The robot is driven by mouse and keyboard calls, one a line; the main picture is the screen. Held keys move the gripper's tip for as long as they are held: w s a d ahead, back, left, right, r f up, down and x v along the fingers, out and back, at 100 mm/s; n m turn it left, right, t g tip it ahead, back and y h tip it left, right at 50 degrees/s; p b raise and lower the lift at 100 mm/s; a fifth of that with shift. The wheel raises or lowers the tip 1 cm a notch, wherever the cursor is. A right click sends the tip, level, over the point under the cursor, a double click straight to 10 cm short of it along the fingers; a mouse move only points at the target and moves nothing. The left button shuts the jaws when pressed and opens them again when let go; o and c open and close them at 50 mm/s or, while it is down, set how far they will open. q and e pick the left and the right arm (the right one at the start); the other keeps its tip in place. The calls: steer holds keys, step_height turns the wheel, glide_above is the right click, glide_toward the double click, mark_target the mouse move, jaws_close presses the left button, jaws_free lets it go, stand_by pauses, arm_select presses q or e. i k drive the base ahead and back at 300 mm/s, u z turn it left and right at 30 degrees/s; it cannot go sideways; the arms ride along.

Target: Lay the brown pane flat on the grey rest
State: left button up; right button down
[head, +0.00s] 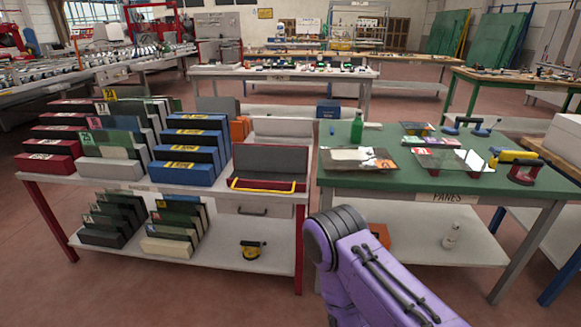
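A brownish, see-through pane (338,164) lies about level near the left end of the green-topped table (345,185), with pale and orange patches showing on or through it. A clear pane (475,158) sits to its right, raised on dark red supports. A grey slanted board (268,161) stands on the white table to the left, in a red frame with a yellow bar along its front; I cannot tell whether this is the grey rest. A purple link of my own arm rises from the bottom edge in front of the tables. Neither gripper shows.
Racks of dark slabs in red, white and blue holders (186,170) fill the left of the white table. A green bottle (357,128) and yellow-and-black suction handles (515,156) stand on the green table. A narrow gap separates the two tables.

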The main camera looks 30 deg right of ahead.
mark_target(333, 158)
steer(key=u, duration=0.3)
steer(key=i, duration=1.65)
steer(key=z, duration=0.9)
